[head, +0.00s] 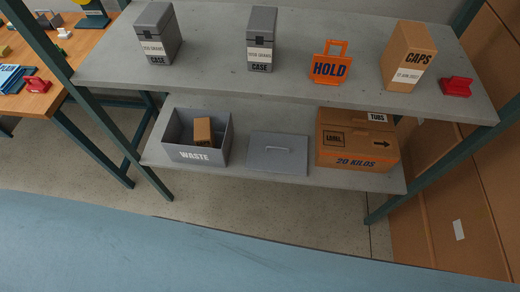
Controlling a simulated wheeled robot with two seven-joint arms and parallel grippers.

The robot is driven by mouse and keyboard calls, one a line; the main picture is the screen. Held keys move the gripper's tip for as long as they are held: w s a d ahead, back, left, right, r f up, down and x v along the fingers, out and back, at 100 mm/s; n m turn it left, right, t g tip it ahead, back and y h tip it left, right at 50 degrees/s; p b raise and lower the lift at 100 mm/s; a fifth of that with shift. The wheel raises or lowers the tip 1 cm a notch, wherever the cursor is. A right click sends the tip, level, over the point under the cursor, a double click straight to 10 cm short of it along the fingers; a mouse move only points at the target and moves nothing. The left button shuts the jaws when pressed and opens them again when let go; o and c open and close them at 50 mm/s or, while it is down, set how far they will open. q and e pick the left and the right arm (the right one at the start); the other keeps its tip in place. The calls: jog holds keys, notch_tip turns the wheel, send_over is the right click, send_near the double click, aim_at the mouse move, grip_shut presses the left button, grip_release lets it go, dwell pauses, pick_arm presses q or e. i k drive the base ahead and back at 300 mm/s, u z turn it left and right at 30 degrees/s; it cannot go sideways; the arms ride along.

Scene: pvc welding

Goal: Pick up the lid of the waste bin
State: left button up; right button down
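The waste bin (197,156) is an open grey box marked WASTE on the left of the lower shelf. A small brown carton (203,131) is inside it. A flat grey lid (277,163) with a raised handle (280,149) lies on the lower shelf just right of the bin, apart from its opening. Neither of my grippers shows in the head view.
A large brown box marked 20 KILOS (357,152) stands right of the lid. The upper shelf (205,70) overhangs behind and above, holding grey cases (262,40), an orange HOLD sign (331,67) and a CAPS carton (408,58). A blue surface (200,250) fills the foreground.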

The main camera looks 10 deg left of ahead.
aim_at(275, 153)
jog(key=u, duration=0.15)
jog(key=k, duration=1.1)
jog(key=u, duration=1.35)
jog(key=i, duration=1.05)
jog(key=z, duration=0.45)
jog(key=i, duration=0.9)
jog(key=z, duration=1.05)
